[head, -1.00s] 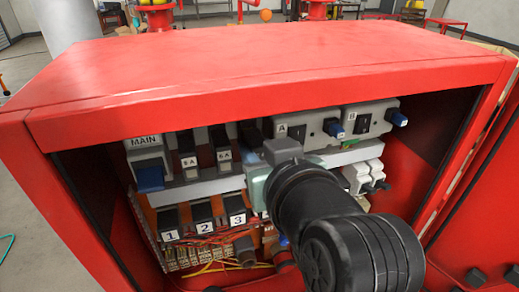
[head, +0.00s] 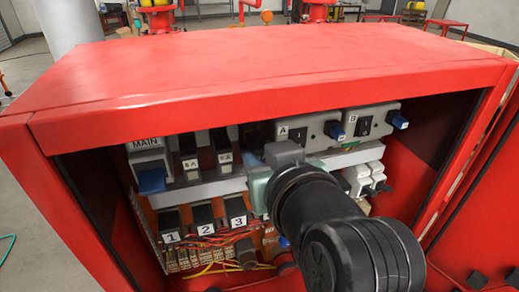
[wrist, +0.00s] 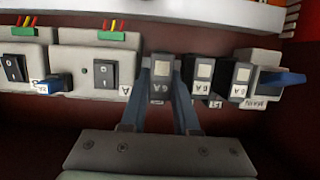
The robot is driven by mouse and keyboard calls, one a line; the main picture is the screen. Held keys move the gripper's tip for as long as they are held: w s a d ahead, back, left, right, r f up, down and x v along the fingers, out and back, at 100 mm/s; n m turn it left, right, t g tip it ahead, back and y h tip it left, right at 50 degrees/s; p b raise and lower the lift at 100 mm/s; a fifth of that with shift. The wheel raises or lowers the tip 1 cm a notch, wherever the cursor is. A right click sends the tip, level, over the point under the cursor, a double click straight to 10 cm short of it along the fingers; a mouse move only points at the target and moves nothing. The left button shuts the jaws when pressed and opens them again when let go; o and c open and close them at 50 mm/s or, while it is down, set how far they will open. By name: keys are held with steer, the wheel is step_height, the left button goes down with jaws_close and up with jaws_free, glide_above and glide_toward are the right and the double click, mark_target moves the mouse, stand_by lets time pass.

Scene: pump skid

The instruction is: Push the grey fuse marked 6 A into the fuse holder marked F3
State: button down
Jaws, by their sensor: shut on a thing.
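The fuse is in line with the row of fuse holders, beside switch A. The holder at its far end is hidden behind fuse and fingers; I cannot read an F3 mark or tell how deep the fuse sits.
Two other 6 A fuses (head: 188,162) (head: 223,156) stand in neighbouring holders, close to the right finger in the wrist view. The MAIN switch (head: 150,165) is beyond them. Switch A (wrist: 103,75) is close on the other side. The red cabinet's top edge (head: 270,95) overhangs the row.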

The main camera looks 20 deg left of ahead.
steer(key=shift+w+a, duration=0.45)
steer(key=shift+w, duration=0.15)
stand_by(0.8)
steer(key=c, duration=0.6)
jaws_free()
steer(key=shift+s+d, duration=0.15)
steer(key=shift+b+v, duration=2.8)
steer(key=shift+v, duration=3.45)
steer(key=shift+r, duration=0.1)
